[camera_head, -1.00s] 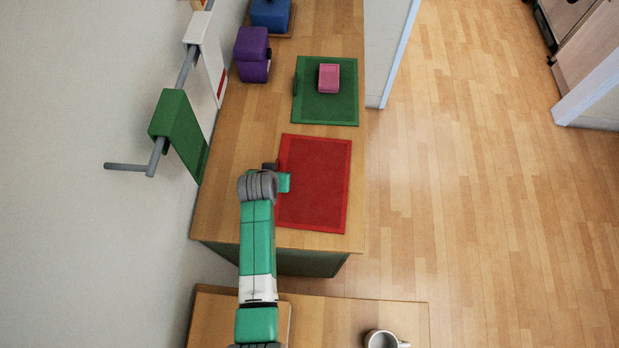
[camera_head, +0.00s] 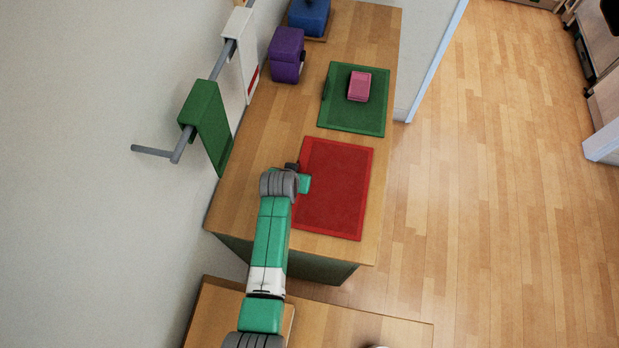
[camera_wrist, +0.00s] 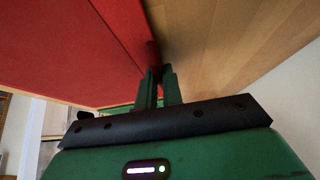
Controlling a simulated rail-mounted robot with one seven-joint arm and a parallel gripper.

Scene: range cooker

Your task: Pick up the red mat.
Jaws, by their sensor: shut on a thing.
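The red mat (camera_head: 337,195) lies on the wooden counter, in front of a green mat, and looks flat in the head view. My gripper (camera_wrist: 156,76) is shut on the red mat's edge in the wrist view. There the mat (camera_wrist: 75,45) fills the upper left, with bare wood to its right. In the head view my gripper (camera_head: 304,184) is at the mat's left edge, and my arm hides its fingertips.
The green mat (camera_head: 354,119) carries a pink block (camera_head: 359,86). A purple object (camera_head: 286,55) and a blue one (camera_head: 309,16) stand farther back. A grey wall rail (camera_head: 155,152) holds a green cloth (camera_head: 205,122) and a white one (camera_head: 241,48). Open floor lies to the right.

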